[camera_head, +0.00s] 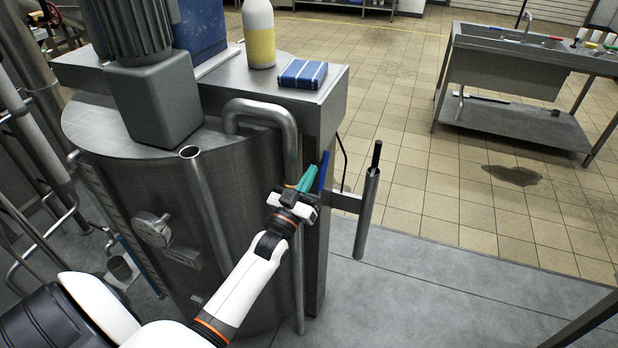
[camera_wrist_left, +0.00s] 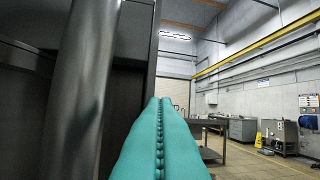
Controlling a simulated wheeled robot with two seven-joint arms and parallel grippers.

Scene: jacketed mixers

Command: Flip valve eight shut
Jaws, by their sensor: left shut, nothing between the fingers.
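A blue lever (camera_head: 324,171) stands roughly upright at the side of the jacketed mixer (camera_head: 235,190), close to the bent steel pipe (camera_head: 292,140). It looks like a valve handle, but no number can be read and its valve body is hidden behind my gripper. My left gripper (camera_head: 311,174) has teal fingers that are shut with nothing between them. Its tips are just left of the blue lever in the head view; I cannot tell whether they touch it. In the left wrist view the shut fingers (camera_wrist_left: 160,135) point forward, and no lever shows. My right gripper is not in view.
A steel pipe (camera_wrist_left: 85,90) runs close to the left of the fingers. A post with a black top (camera_head: 367,215) stands right of the mixer. A yellow-labelled bottle (camera_head: 260,35) and a blue-striped cloth (camera_head: 302,73) sit on top. Tiled floor on the right is open before a sink table (camera_head: 510,125).

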